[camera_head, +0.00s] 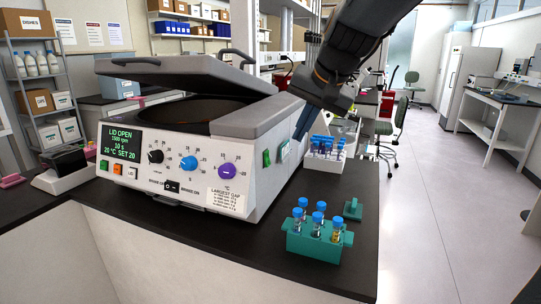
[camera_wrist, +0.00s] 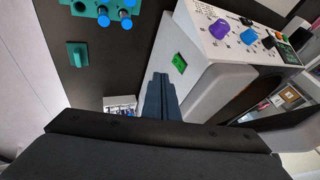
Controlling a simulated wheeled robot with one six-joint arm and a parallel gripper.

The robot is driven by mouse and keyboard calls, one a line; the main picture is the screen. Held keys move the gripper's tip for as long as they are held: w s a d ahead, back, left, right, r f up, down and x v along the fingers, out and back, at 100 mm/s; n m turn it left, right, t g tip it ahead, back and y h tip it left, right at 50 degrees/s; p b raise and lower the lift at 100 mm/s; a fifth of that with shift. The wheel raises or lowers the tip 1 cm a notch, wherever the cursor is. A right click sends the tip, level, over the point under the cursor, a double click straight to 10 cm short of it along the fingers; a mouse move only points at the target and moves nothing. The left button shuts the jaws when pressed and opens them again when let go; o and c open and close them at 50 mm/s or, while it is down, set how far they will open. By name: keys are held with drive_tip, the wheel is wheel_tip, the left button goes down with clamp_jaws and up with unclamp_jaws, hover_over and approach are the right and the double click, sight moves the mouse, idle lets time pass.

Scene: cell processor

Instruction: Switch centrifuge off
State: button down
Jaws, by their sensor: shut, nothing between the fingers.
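The centrifuge (camera_head: 185,125) stands on the dark bench with its lid (camera_head: 185,70) raised. Its lit display (camera_head: 124,142) reads LID OPEN. A green switch (camera_head: 266,157) is on its right side wall; it also shows in the wrist view (camera_wrist: 179,62). A second green-and-white fitting (camera_head: 283,151) sits farther back on that wall. A black rocker (camera_head: 171,187) is on the front panel. My gripper (camera_head: 301,128) is shut and empty beside the right wall, behind the green switch. In the wrist view its fingertips (camera_wrist: 160,79) are apart from that switch, pointing past it.
A green rack (camera_head: 318,243) with several blue-capped tubes stands at the bench's front right. A white rack (camera_head: 325,158) of blue-capped tubes is below my gripper. Bare bench lies between the centrifuge and the green rack.

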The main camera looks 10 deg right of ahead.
sight(267, 159)
drive_tip(key=shift+w+d+f, duration=0.1)
drive_tip(key=w+a+f+p, duration=0.4)
drive_tip(key=w+f, duration=0.3)
drive_tip(key=f, duration=0.2)
drive_tip(key=shift+w+a+f, duration=0.15)
drive_tip(key=shift+a, duration=0.1)
drive_tip(key=shift+f, duration=0.1)
drive_tip(key=shift+w+a+f, duration=0.1)
drive_tip(key=shift+w, duration=0.05)
idle(0.3)
